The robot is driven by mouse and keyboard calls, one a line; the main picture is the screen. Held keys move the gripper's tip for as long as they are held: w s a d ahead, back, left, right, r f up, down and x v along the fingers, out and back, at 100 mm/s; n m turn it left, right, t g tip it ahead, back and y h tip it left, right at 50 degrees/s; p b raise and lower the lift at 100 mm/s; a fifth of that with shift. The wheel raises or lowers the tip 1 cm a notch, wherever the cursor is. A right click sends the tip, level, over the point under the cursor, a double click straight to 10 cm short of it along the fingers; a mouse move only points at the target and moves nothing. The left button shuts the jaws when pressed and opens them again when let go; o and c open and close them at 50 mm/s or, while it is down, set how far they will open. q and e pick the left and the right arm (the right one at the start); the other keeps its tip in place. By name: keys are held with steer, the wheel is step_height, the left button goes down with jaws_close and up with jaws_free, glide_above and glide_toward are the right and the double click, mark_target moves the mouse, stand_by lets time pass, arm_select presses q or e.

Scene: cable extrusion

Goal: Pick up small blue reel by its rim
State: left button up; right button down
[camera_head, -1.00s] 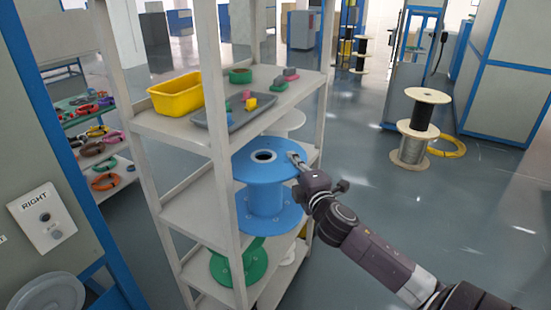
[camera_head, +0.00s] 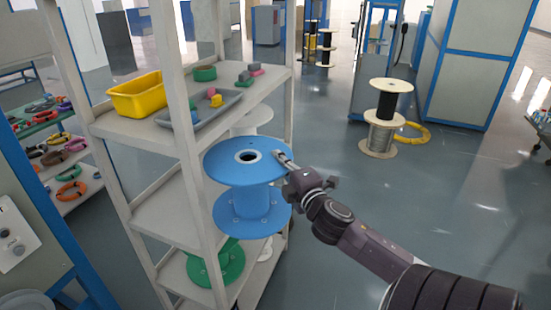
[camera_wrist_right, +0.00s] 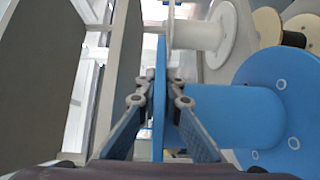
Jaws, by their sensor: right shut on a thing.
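The blue reel (camera_head: 255,200) is upright at the open side of the white shelf rack, beside a post, with its upper flange (camera_head: 225,165) facing up. My right gripper (camera_head: 279,156) is shut on the right side of that flange's rim. In the right wrist view the gripper's fingers (camera_wrist_right: 162,88) lie on both sides of the blue flange (camera_wrist_right: 160,60), and the hub and other flange show to the right. Whether the reel's bottom flange touches the shelf board is hidden. My left gripper is not in view.
The rack's top board (camera_head: 135,127) holds a yellow bin (camera_head: 138,97) and a grey tray (camera_head: 203,108) with small blocks. A white reel (camera_head: 252,121) is behind the blue one, a green reel (camera_head: 218,266) below. Open floor (camera_head: 340,200) lies to the right.

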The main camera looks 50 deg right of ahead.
steer(key=s+d+p, duration=0.2)
steer(key=s, duration=0.5)
steer(key=s+d+p, duration=0.1)
steer(key=s+d, duration=0.2)
steer(key=s, duration=0.3)
steer(key=shift+s+d+r+p, duration=0.15)
steer(key=shift+s+d+p, duration=0.2)
steer(key=shift+s+p, duration=0.05)
steer(key=shift+a, duration=0.1)
